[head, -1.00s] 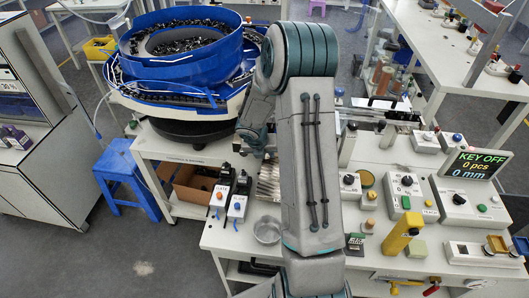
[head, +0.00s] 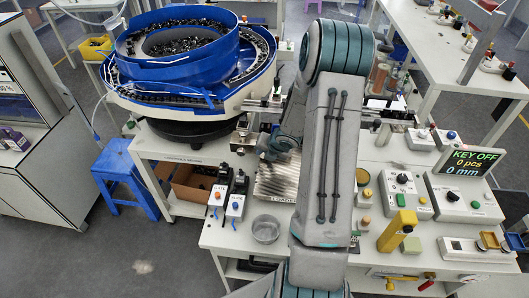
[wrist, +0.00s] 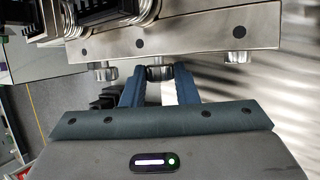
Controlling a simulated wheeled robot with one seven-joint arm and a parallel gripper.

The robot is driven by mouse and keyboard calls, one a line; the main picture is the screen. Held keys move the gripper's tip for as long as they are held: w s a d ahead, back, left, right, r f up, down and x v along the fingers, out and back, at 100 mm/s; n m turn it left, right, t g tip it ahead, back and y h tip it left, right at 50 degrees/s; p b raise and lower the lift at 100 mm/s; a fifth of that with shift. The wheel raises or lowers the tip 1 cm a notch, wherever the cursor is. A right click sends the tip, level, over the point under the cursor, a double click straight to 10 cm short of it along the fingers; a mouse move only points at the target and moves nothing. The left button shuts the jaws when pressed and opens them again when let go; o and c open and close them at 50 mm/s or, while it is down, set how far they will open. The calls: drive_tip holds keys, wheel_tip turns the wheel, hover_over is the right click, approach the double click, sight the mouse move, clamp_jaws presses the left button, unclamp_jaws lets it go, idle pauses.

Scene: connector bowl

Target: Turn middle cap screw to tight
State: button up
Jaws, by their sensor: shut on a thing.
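In the wrist view, the middle cap screw (wrist: 159,73) is a small metallic knob on the front face of a metal bar (wrist: 190,38). The two blue fingers of my gripper (wrist: 160,80) stand on either side of it and are shut on it. Another cap screw (wrist: 103,73) sits to its left and one (wrist: 236,58) to its right, both clear of the fingers. The marking or tightness of the middle screw cannot be read. In the head view my arm hides most of the screw area.
A blue bowl feeder (head: 180,75) full of dark parts stands at the back left. A ribbed metal plate (head: 275,178) lies beside my wrist.

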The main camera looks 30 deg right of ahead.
idle(0.4)
drive_tip(key=o, duration=1)
